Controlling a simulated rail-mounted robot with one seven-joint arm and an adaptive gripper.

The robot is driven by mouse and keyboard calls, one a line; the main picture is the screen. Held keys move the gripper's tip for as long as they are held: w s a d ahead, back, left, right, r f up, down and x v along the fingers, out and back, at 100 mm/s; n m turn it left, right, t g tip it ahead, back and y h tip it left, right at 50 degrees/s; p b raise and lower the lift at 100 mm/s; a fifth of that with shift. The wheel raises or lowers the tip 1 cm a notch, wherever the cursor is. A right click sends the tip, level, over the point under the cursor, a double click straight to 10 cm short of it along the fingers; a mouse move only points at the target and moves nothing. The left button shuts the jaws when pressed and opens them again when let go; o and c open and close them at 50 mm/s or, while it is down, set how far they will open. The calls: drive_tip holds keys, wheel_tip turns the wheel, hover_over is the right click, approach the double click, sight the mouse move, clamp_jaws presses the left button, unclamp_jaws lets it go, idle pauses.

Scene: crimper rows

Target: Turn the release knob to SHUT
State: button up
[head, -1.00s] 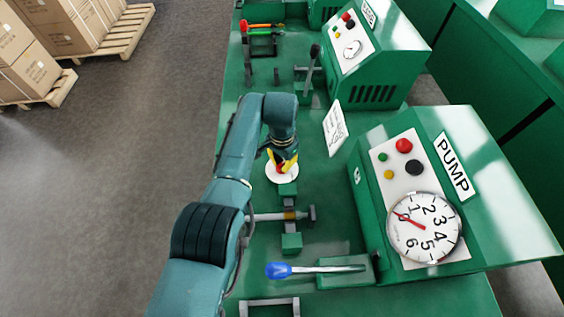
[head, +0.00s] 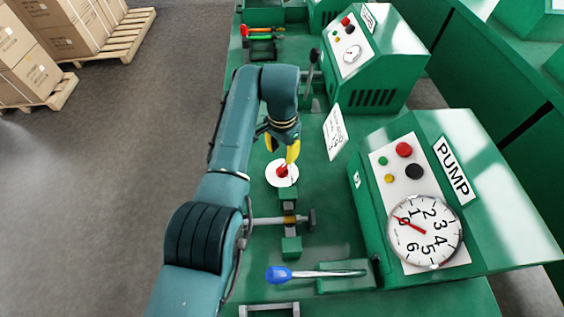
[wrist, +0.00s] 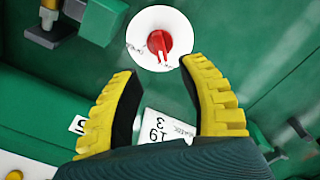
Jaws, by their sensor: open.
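The release knob is a red knob (head: 282,171) on a round white dial plate (head: 272,181) on the green bench. In the wrist view the red knob (wrist: 158,42) sits on its white plate (wrist: 176,18), just beyond the fingertips. A white mark on the knob points toward the lower edge of the plate. Small lettering at the plate's left and lower edge is too small to read surely. My gripper (head: 291,153) has yellow fingers and is above the knob, apart from it. In the wrist view my gripper (wrist: 160,68) is open and empty, its fingers spread.
A green pump box (head: 490,225) with a gauge (head: 440,250) and buttons stands at the right. A blue-handled lever (head: 279,273) and a clamp-like fitting (head: 291,247) are nearer. Another green machine (head: 375,95) is behind.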

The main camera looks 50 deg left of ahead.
drive_tip(key=shift+r, duration=1.95)
